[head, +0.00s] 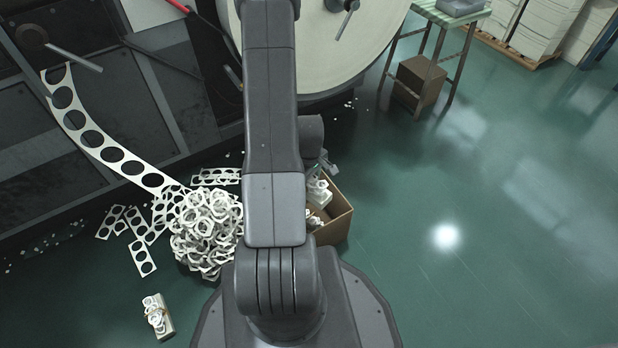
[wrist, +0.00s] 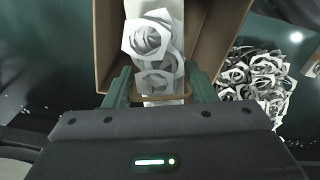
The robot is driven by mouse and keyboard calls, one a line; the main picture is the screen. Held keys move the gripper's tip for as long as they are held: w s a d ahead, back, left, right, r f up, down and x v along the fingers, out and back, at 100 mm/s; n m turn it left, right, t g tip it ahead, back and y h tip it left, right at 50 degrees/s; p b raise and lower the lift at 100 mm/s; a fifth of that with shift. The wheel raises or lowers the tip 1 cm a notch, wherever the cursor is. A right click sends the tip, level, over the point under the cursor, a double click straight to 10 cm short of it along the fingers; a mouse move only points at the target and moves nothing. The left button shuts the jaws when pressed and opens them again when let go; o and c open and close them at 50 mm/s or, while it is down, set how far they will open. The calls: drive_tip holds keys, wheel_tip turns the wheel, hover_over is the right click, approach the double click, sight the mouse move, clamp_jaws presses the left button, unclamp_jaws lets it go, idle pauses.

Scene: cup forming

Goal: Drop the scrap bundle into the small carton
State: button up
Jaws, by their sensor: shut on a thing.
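The small carton (head: 335,222) is an open brown box on the floor, partly hidden behind my arm in the head view. Its walls (wrist: 108,45) also show in the wrist view. My gripper (wrist: 160,84) is shut on a scrap bundle (wrist: 152,48), a stack of white paper offcuts with ring-shaped holes and a tan band. The bundle lies between the carton's side walls in the wrist view, over its opening; its exact height there is hard to tell. In the head view my gripper (head: 327,166) shows only in part beside my arm, with white scrap below it in the carton.
A heap of scrap rings (head: 205,232) lies left of the carton, with a punched strip (head: 105,150) running down to it. Another banded bundle (head: 157,316) lies on the floor at lower left. A large roll (head: 320,50) stands behind.

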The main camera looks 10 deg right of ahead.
drive_tip(key=shift+f+b, duration=1.25)
drive_tip(key=shift+f, duration=1.1)
drive_tip(key=o, duration=1.2)
drive_tip(key=shift+c, duration=0.2)
drive_tip(key=shift+r, duration=0.1)
wheel_tip(320, 180, up, 14)
drive_tip(key=p, duration=0.5)
